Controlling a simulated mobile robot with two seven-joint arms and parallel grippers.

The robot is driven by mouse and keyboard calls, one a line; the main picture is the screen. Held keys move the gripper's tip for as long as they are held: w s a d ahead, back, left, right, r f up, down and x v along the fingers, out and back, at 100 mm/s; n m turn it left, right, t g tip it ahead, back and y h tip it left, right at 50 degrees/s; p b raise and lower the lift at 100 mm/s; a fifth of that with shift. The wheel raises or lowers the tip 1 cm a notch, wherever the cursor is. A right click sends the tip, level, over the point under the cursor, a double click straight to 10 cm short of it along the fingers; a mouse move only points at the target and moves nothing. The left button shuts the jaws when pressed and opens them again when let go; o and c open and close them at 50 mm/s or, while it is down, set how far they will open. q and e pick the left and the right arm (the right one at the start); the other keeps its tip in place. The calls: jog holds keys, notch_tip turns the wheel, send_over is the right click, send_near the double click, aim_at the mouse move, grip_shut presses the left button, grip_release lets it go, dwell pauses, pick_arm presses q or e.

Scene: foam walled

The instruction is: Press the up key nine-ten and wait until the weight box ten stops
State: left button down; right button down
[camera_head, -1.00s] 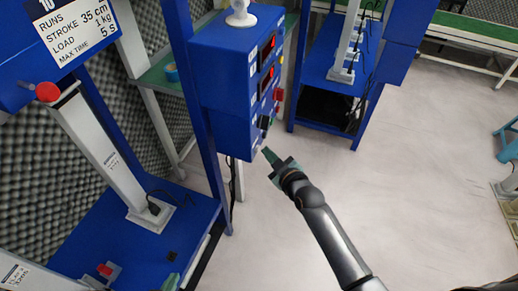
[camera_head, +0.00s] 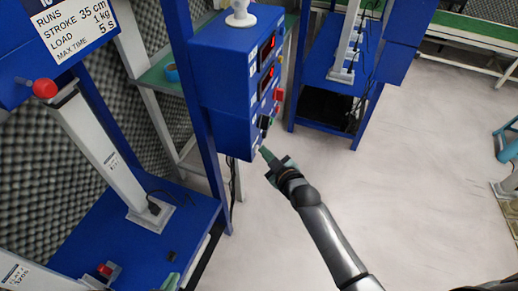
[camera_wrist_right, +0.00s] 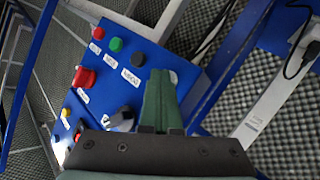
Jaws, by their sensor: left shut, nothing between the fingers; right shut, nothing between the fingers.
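The blue control box (camera_head: 232,75) stands on a blue post, with displays, a red button and switches on its side face. The right wrist view shows its panel (camera_wrist_right: 110,75) with red, green and black buttons and small labels; I cannot read which is nine-ten. My right gripper (camera_head: 265,154) is shut and empty, its green fingers at the box's lower end. In the wrist view its fingertips (camera_wrist_right: 160,75) cover part of the panel beside a pale round button (camera_wrist_right: 173,77); contact is unclear. No weight box is clearly identifiable.
A white column (camera_head: 100,145) with a red knob (camera_head: 45,88) stands on a blue base at left, below a sign for stroke and load. A second blue frame (camera_head: 325,75) stands behind the box. The pale floor (camera_head: 410,190) at right is clear.

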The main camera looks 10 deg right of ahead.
jog(key=shift+d+r, duration=0.1)
jog(key=shift+s+d+p, duration=0.45)
jog(key=shift+s+d, duration=0.05)
jog(key=shift+d, duration=0.2)
jog(key=shift+s+d+p, duration=0.4)
jog(key=shift+s+d, duration=0.35)
jog(key=shift+d, duration=0.25)
jog(key=shift+s+d+p, duration=0.35)
jog(key=shift+s+d, duration=0.35)
jog(key=shift+d, duration=0.3)
jog(key=s+a+f+m+g+p, duration=0.1)
jog(key=s+f+m+g, duration=0.1)
jog(key=s, duration=0.9)
jog(key=s+a+f+m+g+p, duration=0.1)
jog(key=s+f+m, duration=0.3)
jog(key=s, duration=0.7)
jog(key=shift+s+a+g+h, duration=0.2)
jog(key=shift+s+g+h, duration=0.15)
jog(key=shift+g, duration=0.55)
jog(key=shift+p, duration=0.3)
dwell(1.7)
